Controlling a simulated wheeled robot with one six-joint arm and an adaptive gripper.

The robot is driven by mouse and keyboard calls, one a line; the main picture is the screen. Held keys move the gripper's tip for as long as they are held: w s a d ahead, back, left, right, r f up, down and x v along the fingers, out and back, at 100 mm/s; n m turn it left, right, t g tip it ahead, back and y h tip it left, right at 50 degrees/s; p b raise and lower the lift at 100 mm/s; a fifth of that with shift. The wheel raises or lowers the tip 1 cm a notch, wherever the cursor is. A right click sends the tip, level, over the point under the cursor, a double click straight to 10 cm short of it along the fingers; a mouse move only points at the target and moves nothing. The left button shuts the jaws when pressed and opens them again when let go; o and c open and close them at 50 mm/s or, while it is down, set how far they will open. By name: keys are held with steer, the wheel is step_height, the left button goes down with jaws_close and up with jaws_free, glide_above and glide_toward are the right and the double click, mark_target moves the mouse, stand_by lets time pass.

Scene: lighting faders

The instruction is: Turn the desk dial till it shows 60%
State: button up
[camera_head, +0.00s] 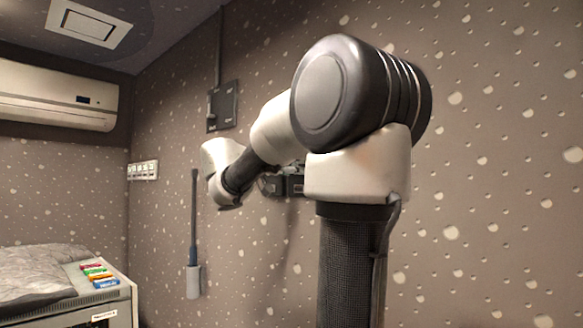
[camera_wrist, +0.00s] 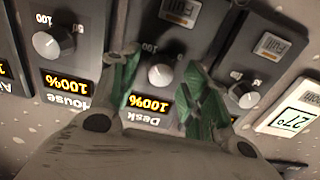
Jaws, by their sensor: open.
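The desk dial (camera_wrist: 160,76) is a pale round knob on a dark panel in the wrist view, where the lettering appears upside down. Its amber display (camera_wrist: 150,104) reads 100%, above the word Desk. My gripper (camera_wrist: 160,67) is open, with one green-padded finger on each side of the desk dial. I cannot tell whether either finger touches the knob. In the head view, my arm reaches toward the wall and the desk dial cannot be made out.
The House dial (camera_wrist: 54,44), at 100%, is left of the desk dial in the wrist view. Another dial (camera_wrist: 243,95) is close on the right, its display hidden by my gripper. A white thermostat (camera_wrist: 292,108) reads 27°.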

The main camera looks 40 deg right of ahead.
steer(key=c, duration=1)
steer(key=n, duration=2.1)
steer(key=shift+w+f, duration=0.15)
steer(key=shift+f, duration=0.1)
steer(key=shift+n, duration=0.3)
